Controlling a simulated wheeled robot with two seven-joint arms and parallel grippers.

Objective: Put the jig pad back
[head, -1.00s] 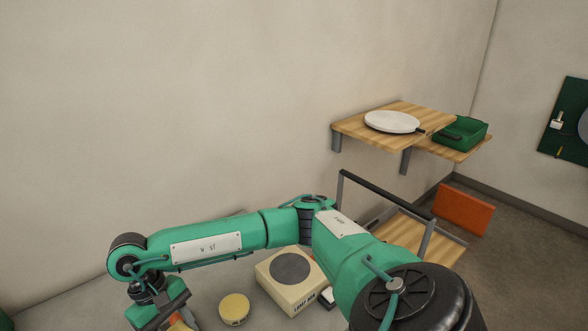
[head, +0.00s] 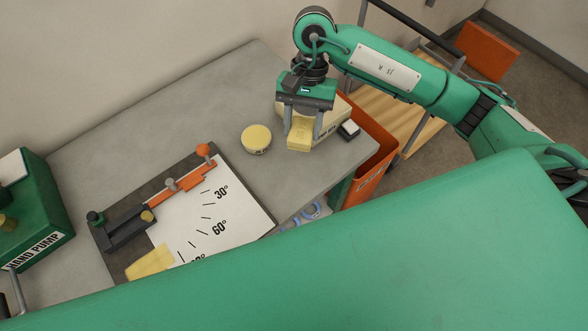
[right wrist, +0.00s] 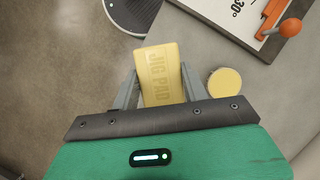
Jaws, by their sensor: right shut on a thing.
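The jig pad (head: 299,141) is a yellow block with its name pressed into its face, readable in the right wrist view (right wrist: 161,75). My right gripper (head: 301,131) is shut on it, one finger on each side. It holds the pad over the right part of the grey bench, in front of a cream box (head: 334,118) that it partly hides. The angle jig (head: 213,205), a dark board with a white angle scale and an orange arm, lies to the left. A yellow piece (head: 150,262) lies at its front edge. My left gripper is out of view.
A round yellow tin (head: 256,139) stands left of the held pad. A small black-and-white block (head: 348,130) is at the bench's right edge, above an orange bin (head: 370,160). A green hand pump (head: 35,215) is at far left. The back of the bench is clear.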

